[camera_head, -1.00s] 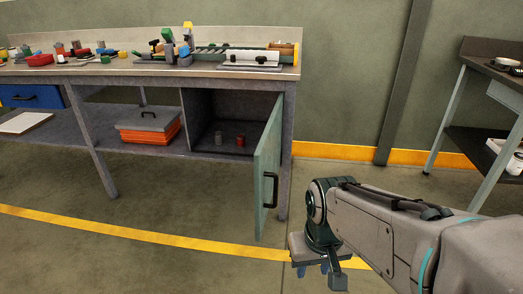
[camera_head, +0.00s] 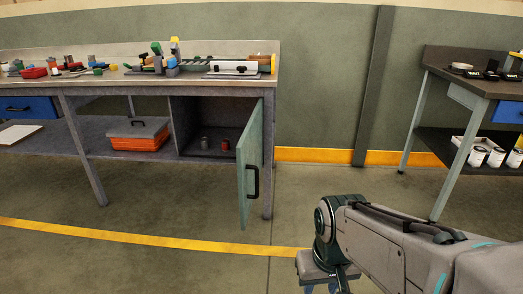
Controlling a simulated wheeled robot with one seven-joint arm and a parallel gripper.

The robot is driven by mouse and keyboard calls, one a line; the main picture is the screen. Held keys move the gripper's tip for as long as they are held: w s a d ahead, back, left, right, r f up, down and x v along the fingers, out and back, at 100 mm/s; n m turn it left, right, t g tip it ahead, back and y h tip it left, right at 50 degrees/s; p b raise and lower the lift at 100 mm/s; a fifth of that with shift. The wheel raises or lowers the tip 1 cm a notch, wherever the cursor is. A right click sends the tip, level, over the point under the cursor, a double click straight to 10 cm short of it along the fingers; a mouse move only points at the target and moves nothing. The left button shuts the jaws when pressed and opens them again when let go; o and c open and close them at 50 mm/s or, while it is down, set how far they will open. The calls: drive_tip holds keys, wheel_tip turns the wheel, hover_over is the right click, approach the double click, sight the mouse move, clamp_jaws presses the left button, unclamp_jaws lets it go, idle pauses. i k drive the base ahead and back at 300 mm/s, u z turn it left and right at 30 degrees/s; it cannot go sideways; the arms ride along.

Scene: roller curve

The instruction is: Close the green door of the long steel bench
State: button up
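The green door (camera_head: 249,165) is hinged at the right side of the open compartment under the long steel bench (camera_head: 120,87). It stands swung wide open toward me, with a dark handle (camera_head: 253,181) on its face. Inside the compartment (camera_head: 214,152) stand a grey and a red small object. My gripper (camera_head: 325,288) is at the lower edge of the view, to the right of the door and apart from it. Its fingers are mostly cut off by the frame, so their opening does not show.
An orange box with a grey lid (camera_head: 136,137) sits on the bench's lower shelf. Tools and parts cover the bench top. A second bench (camera_head: 448,77) stands at the right. The floor (camera_head: 180,215) before the door is clear, crossed by a yellow line (camera_head: 150,238).

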sight(250, 149)
drive_tip(key=z, duration=0.45)
drive_tip(key=i, duration=1.45)
drive_tip(key=u, duration=1)
drive_tip(key=i, duration=0.25)
drive_tip(key=u, duration=0.1)
drive_tip(key=k, duration=1.25)
drive_tip(key=u, duration=0.5)
drive_tip(key=i, duration=0.6)
drive_tip(key=z, duration=0.25)
